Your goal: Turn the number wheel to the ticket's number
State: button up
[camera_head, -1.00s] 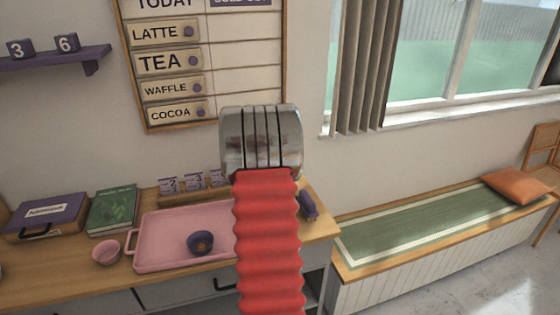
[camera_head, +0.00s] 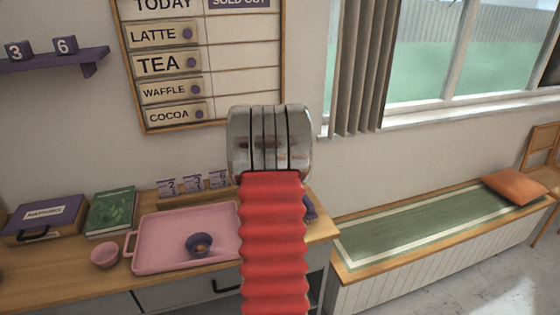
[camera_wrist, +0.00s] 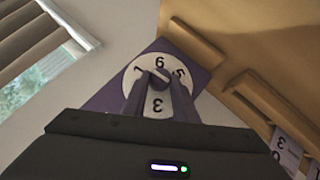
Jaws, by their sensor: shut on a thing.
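The number wheel (camera_wrist: 140,72) is a white disc with black digits on a purple base (camera_wrist: 103,99) in the wrist view. A 3 lies below its knob, and a 6 or 9 above. My gripper (camera_wrist: 160,80) is shut on the knob at the wheel's middle, its fingers covering part of the disc. In the head view my arm hides the wheel; only a purple piece (camera_head: 311,208) shows to its right. Small numbered cards (camera_head: 193,183) stand in a wooden rack; I cannot tell which is the ticket.
A pink tray (camera_head: 150,262) with a dark purple bowl (camera_head: 198,245) sits left of my arm. A pink cup (camera_head: 104,255), green book (camera_head: 111,211) and purple case (camera_head: 45,219) are further left. The menu board (camera_head: 205,122) hangs behind. A cushioned bench (camera_head: 425,222) stands right.

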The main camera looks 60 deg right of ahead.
jog(key=shift+a+f, duration=0.1)
jog(key=shift+f, duration=0.2)
jog(key=o, duration=0.8)
jog(key=shift+o, duration=1.3)
jog(key=shift+r, duration=0.15)
jog(key=shift+r, duration=0.1)
jog(key=v, duration=1.3)
jog(key=shift+a, duration=0.25)
jog(key=shift+s+r, duration=0.1)
jog(key=shift+r, duration=0.05)
